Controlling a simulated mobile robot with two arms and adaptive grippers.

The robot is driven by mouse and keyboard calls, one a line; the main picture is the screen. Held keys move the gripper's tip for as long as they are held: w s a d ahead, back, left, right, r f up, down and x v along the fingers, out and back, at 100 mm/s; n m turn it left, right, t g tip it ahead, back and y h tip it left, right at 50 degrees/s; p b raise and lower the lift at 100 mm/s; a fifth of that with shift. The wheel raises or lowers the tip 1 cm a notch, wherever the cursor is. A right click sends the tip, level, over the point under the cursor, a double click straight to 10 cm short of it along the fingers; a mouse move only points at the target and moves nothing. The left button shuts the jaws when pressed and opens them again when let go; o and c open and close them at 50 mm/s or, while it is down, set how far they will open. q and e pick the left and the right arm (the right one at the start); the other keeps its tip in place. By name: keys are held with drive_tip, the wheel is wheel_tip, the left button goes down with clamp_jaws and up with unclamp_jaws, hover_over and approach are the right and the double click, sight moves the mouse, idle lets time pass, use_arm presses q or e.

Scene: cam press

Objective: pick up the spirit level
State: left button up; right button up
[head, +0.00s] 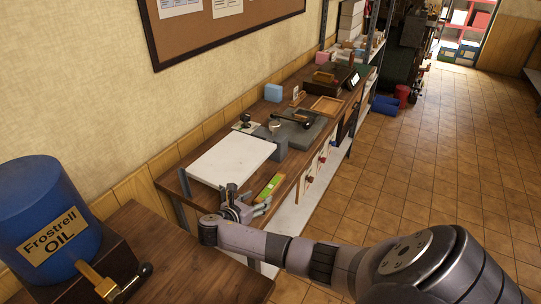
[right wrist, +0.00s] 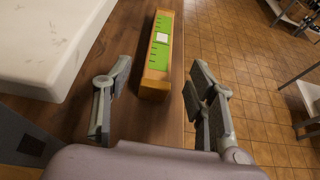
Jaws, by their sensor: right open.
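The spirit level (head: 268,187) is a short bar with a bright green face and a wooden-coloured body. It lies on the wooden workbench (head: 172,183) near its front edge, to the right of a white slab (head: 231,158). In the right wrist view the spirit level (right wrist: 160,52) lies ahead, between the lines of the two fingers. My right gripper (head: 250,207) is open and empty, with its fingers pointing toward the near end of the level. It also shows in the right wrist view (right wrist: 155,98), one finger on each side, apart from the level. My left gripper is not in view.
Behind the slab, the bench holds a grey block (head: 271,138), a dark plate (head: 300,132), a blue box (head: 273,92) and a wooden tray (head: 327,105). A blue oil drum (head: 45,215) stands at the left. Tiled floor is open to the right.

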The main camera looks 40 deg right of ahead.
sight(264, 195)
drive_tip(key=x, duration=0.3)
drive_tip(key=shift+w+d+f+p, duration=0.1)
drive_tip(key=shift+d+f+p, duration=0.15)
drive_tip(key=shift+f+p, duration=0.05)
drive_tip(key=shift+w+d+f, duration=0.1)
drive_tip(key=shift+d+f, duration=0.1)
drive_tip(key=shift+d, duration=0.2)
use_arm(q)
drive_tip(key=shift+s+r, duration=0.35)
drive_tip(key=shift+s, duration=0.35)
use_arm(e)
drive_tip(key=shift+c, duration=0.6)
clamp_jaws()
